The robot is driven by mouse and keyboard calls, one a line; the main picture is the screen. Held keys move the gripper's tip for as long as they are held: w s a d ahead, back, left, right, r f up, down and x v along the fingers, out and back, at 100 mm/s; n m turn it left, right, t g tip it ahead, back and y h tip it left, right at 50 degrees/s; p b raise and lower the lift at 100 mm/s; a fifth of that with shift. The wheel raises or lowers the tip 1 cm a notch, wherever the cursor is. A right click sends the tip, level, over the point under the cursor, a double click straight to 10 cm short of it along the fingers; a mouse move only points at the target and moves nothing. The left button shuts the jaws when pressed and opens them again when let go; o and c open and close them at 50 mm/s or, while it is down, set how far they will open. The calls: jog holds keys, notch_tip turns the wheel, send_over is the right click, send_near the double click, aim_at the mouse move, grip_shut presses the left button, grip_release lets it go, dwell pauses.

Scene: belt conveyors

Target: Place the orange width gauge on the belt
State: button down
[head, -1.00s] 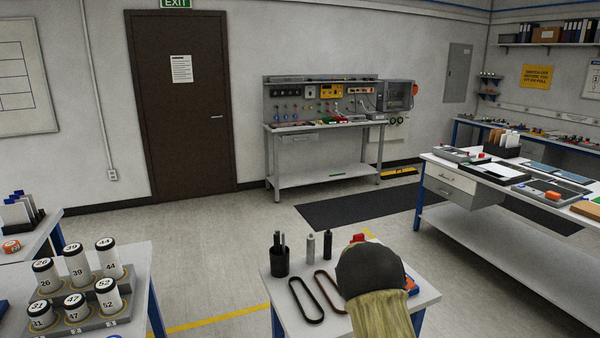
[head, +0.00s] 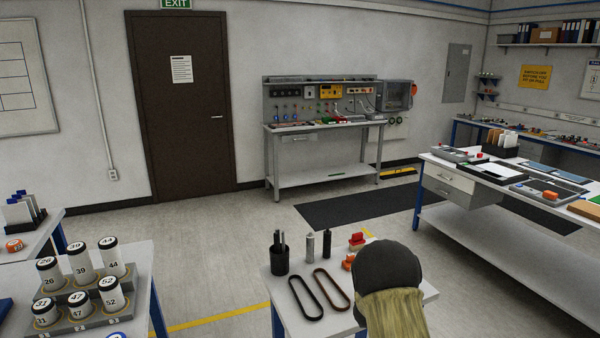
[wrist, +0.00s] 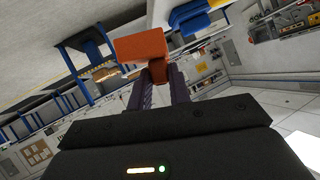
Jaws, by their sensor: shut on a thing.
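In the wrist view, my gripper (wrist: 158,78) is shut on the orange width gauge (wrist: 142,46). The gauge shows a broad flat block beyond the fingertips and a narrower part between the two dark fingers. No table surface shows directly under the gauge, so it is held up in the air. My gripper is not visible in the head view. No conveyor belt can be made out for certain in either view. Two loop-shaped bands, one black (head: 306,298) and one brown (head: 332,289), lie on the small front table.
The small front table (head: 285,318) also carries a black pen cup (head: 280,261), two small bottles, a red item (head: 357,241) and an orange item (head: 348,262). A rack of numbered cylinders (head: 85,310) stands at left. A long workbench (head: 460,222) is at right. Open floor lies between.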

jog(key=s+a+f+n+t+y+p, duration=0.1)
jog(key=s+a+f+n+t+y, duration=0.1)
jog(key=s+a+f+n+y, duration=0.2)
jog(key=s+a+f+n+t+y, duration=0.1)
jog(key=s+a+f+n+y, duration=0.4)
jog(key=s+a, duration=0.5)
jog(key=shift+s+f+t+p, duration=0.25)
jog(key=shift+f+t+p, duration=0.15)
jog(key=shift+f, duration=0.55)
jog(key=shift+a+f, duration=0.1)
jog(key=s+f, duration=0.4)
jog(key=f, duration=0.1)
jog(key=shift+s+f, duration=0.15)
jog(key=shift+a, duration=0.1)
